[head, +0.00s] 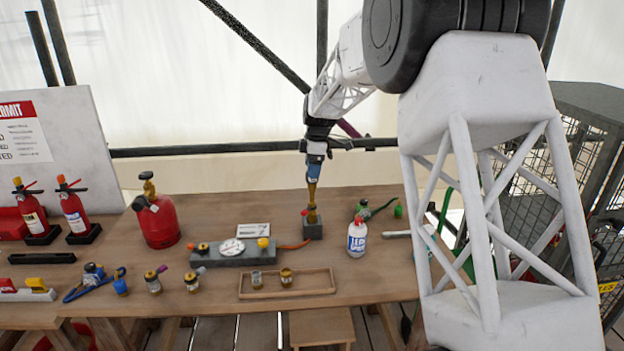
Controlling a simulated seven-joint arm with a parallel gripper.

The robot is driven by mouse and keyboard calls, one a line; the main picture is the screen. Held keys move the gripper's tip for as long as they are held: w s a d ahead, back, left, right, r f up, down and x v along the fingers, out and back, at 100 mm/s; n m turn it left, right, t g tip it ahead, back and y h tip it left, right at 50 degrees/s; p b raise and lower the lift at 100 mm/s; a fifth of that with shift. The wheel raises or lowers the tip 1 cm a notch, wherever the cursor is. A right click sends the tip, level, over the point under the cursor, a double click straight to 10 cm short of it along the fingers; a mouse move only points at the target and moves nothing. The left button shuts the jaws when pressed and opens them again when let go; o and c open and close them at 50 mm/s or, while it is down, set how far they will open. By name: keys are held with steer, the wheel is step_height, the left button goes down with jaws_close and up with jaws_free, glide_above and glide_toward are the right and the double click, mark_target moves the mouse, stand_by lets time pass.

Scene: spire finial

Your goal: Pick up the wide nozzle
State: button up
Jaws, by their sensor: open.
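My gripper (313,188) hangs pointing down over the back middle of the table, with slim brass-coloured parts at its lower end. It is open. Just below it is a small dark grey block (313,231) with a small brass and red piece on top; whether the gripper touches that piece is too small to tell. Two small nozzle-like pieces stand in a shallow wooden tray (312,291) at the front: a greyish one (256,280) on the left and a brass one (286,278) to its right. I cannot tell for sure which is the wide nozzle.
A grey fixture with a dial (233,252) lies behind the tray. A white bottle (357,238) stands right of the block. A red gas canister (157,220) and fire extinguishers (74,210) are left. Several small fittings sit front left. Bare table (380,275) lies right of the tray.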

steer(key=shift+a+f, duration=0.2)
steer(key=shift+f, duration=2.05)
steer(key=c, duration=1.1)
